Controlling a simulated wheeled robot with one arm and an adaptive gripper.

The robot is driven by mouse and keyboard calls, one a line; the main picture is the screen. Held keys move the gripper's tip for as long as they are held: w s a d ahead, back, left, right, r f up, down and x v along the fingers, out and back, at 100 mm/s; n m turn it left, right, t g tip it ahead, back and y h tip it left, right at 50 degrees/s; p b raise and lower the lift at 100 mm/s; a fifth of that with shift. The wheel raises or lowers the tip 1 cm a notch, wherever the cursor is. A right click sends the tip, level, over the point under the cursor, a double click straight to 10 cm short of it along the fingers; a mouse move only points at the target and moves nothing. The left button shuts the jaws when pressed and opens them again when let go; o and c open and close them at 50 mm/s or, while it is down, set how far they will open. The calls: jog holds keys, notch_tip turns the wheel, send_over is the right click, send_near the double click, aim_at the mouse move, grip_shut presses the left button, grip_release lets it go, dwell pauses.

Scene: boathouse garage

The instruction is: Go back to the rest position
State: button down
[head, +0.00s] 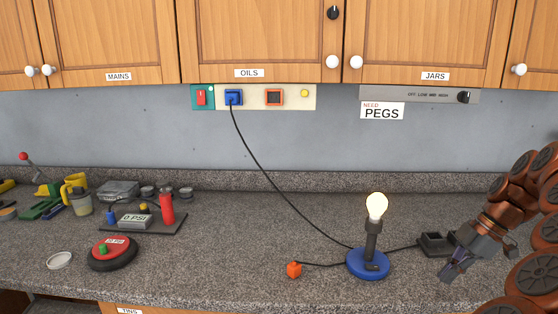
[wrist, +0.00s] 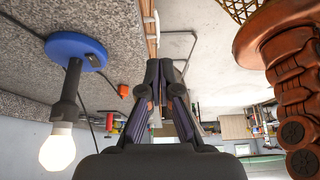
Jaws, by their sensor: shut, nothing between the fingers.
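My gripper (head: 451,271) is at the right of the head view, over the worktop beside the lamp, with its fingers pointing down and to the left. In the wrist view its fingers (wrist: 160,75) meet at the tips, shut and empty. The lamp (head: 371,246) stands upright on a blue round base, left of my gripper, and its bulb is lit. The lamp also shows at the left of the wrist view (wrist: 68,96), apart from the fingers.
A black cord runs from the lamp to a blue plug (head: 233,97) on the wall panel. An orange block (head: 294,270) and a dark box (head: 436,243) lie near the lamp. A red-topped disc (head: 111,253) and a red cylinder (head: 167,208) stand left. Cupboards (head: 255,40) hang above. The middle worktop is mostly clear.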

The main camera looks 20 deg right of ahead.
jog(key=a+r+m+g+h, duration=0.1)
jog(key=a+r+m, duration=0.1)
jog(key=a, duration=1.1)
jog(key=a+r+m+g+h, duration=0.1)
jog(key=a+m+g, duration=0.1)
jog(key=a, duration=1)
jog(key=s+a+f+m+h, duration=0.1)
jog(key=s+a+f+m, duration=0.3)
jog(key=s, duration=0.4)
jog(key=s+a+f+m+h+p, duration=0.1)
jog(key=s+a+f+m+h, duration=0.1)
jog(key=s+a+m, duration=0.3)
jog(key=shift+s+f+m+g+p, duration=0.3)
jog(key=shift+s+f+m, duration=0.45)
jog(key=shift+s, duration=0.85)
